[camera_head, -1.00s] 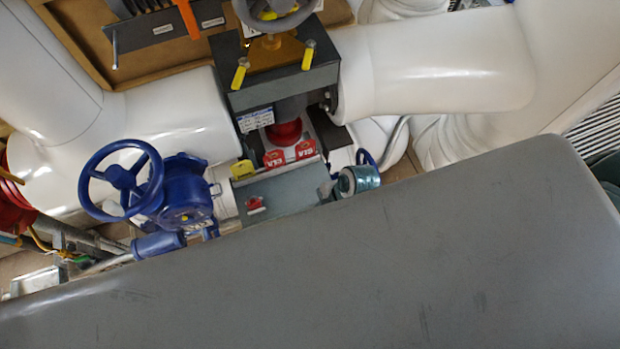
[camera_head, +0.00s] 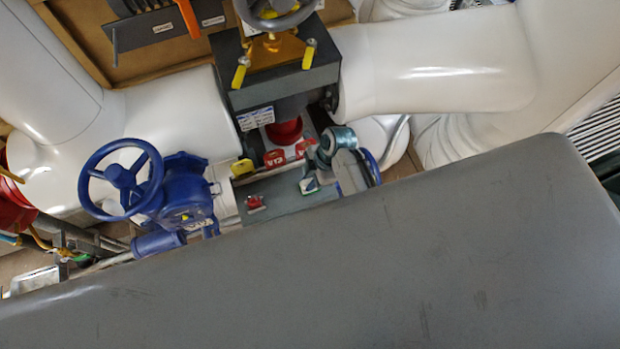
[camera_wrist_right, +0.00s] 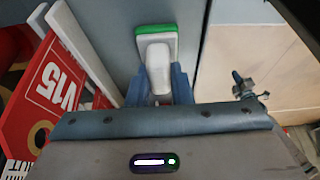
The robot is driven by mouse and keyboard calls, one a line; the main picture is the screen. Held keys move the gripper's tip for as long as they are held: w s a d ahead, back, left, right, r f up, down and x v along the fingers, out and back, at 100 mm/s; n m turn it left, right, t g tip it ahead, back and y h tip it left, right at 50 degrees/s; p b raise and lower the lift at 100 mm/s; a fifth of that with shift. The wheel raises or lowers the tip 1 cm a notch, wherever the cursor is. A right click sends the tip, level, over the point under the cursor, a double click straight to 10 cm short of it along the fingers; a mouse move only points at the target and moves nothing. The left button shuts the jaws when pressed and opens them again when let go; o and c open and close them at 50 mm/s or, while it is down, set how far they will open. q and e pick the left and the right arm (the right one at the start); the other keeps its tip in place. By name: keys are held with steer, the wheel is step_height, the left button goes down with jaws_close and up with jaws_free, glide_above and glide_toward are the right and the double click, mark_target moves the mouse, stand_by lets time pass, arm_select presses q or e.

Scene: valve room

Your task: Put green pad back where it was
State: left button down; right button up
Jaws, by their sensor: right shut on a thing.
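The green pad (camera_wrist_right: 156,31) shows in the right wrist view as a white block with a green edge and a white handle. My right gripper (camera_wrist_right: 160,82) is shut on the handle, one blue finger on each side. In the head view the pad (camera_head: 309,186) is small, white and green, below my right gripper (camera_head: 316,170). It is over the grey-blue tray (camera_head: 283,198); I cannot tell whether it touches it. My left gripper is not in view.
Red tags (camera_head: 275,158), one marked V15 in the wrist view (camera_wrist_right: 50,85), stand behind the tray. A small red item (camera_head: 255,202) and a yellow one (camera_head: 242,168) are left of the pad. A blue handwheel valve (camera_head: 185,195) stands further left. A grey shape hides the foreground.

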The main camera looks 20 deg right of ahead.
steer(key=o, duration=0.9)
steer(key=shift+b+v, duration=2)
steer(key=shift+v, duration=4.05)
